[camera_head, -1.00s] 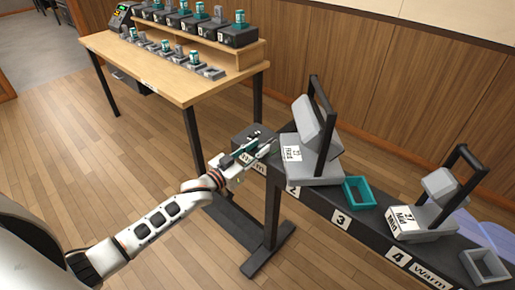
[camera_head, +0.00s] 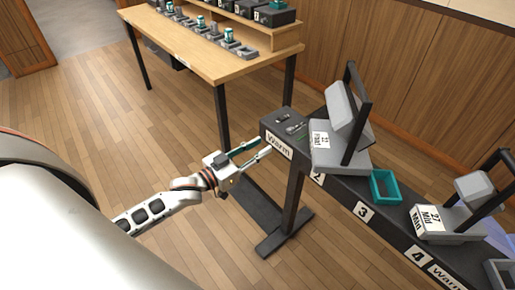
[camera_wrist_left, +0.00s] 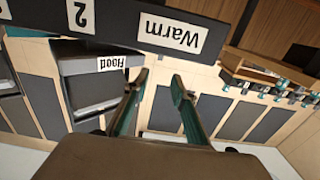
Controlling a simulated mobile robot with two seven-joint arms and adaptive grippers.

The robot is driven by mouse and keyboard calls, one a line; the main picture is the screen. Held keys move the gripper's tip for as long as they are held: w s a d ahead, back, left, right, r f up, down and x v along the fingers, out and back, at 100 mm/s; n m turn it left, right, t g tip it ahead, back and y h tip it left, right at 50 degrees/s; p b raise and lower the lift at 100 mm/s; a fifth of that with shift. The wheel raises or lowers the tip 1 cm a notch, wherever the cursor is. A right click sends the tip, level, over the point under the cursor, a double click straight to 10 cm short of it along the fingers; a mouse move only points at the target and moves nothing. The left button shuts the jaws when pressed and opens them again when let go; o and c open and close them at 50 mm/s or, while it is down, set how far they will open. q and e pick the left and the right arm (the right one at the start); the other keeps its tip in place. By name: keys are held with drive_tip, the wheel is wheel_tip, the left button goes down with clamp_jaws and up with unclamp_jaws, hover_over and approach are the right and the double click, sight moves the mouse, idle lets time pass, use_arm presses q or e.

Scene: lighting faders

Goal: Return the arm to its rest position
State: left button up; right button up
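My left arm reaches in from the lower left in the head view. Its left gripper (camera_head: 252,154) is beside the left end of the black numbered rail (camera_head: 390,236), near the "Warm" label (camera_head: 279,145). The two teal-padded fingers are apart with nothing between them. The left wrist view also shows the fingers apart (camera_wrist_left: 159,83), with the rail and its "Warm" label across the top of that view. My right gripper is not in view.
A grey lamp labelled Flood (camera_head: 335,150) stands on the rail, then a teal frame (camera_head: 384,187) and a lamp labelled Mid (camera_head: 450,218). A wooden table (camera_head: 190,62) with several small items stands behind. The floor left of the rail is clear.

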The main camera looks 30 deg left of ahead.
use_arm(q)
drive_tip(key=shift+s, duration=0.2)
idle(0.4)
drive_tip(key=s+d+f+g+y+p, duration=0.1)
drive_tip(key=s+d+f+g+p, duration=0.1)
drive_tip(key=s+f, duration=0.5)
drive_tip(key=s+d+f+g+y+p, duration=0.2)
drive_tip(key=s+d+f+g, duration=0.2)
drive_tip(key=s, duration=1.3)
drive_tip(key=d+f, duration=0.3)
drive_tip(key=f, duration=0.1)
drive_tip(key=shift+d+f+g+y+p, duration=0.3)
drive_tip(key=shift+p, duration=0.05)
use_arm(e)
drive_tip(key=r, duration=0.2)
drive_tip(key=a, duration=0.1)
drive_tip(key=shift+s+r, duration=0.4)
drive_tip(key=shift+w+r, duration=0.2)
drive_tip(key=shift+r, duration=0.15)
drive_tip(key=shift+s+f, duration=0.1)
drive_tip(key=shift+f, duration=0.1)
